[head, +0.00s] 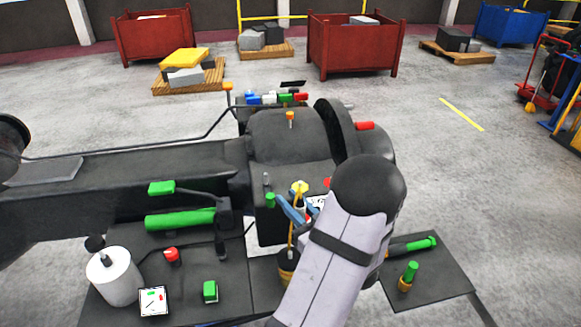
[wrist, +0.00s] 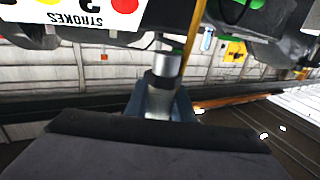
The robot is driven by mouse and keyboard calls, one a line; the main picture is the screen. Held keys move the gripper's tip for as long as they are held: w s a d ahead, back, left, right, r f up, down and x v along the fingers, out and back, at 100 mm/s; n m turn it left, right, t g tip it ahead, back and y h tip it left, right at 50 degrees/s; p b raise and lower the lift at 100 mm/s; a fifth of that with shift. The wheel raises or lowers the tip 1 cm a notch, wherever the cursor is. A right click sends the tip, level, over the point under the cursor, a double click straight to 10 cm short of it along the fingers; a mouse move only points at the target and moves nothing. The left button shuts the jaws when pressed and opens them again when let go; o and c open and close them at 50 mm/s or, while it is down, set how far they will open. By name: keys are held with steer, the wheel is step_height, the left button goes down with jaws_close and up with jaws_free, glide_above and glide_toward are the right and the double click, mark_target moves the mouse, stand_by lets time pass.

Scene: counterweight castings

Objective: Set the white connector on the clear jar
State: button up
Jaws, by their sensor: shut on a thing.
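My gripper (head: 292,211), with blue fingers, is beside the dark machine in the head view, partly hidden by my own arm. In the wrist view its blue fingers (wrist: 160,104) are shut on a pale grey-white cylindrical piece (wrist: 165,66) with a dark band. It looks like the white connector, but I cannot be sure. The piece points away from my gripper toward the underside of a dark part, and I cannot tell if they touch. I cannot make out a clear jar in either view. A white cylinder (head: 116,279) with a dark cap stands at the front left.
A yellow-topped rod (head: 299,187) stands close to my gripper. A card marked STROKES (wrist: 88,14) hangs close in the wrist view. Green handles (head: 180,220), a red knob (head: 171,255) and a small dial card (head: 153,301) crowd the left. Open floor (head: 480,190) lies right.

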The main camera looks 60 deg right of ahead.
steer(key=a, duration=0.1)
steer(key=a+n+y, duration=0.1)
steer(key=a+f+y, duration=0.1)
steer(key=shift+w+a+t+b, duration=0.3)
steer(key=shift+w+a+t, duration=0.05)
steer(key=shift+w+t, duration=0.05)
steer(key=shift+f+b, duration=2.5)
steer(key=shift+f, duration=0.45)
steer(key=shift+f+b, duration=1.45)
steer(key=shift+f, duration=0.35)
steer(key=o, duration=1)
steer(key=shift+c, duration=0.2)
steer(key=shift+s, duration=0.1)
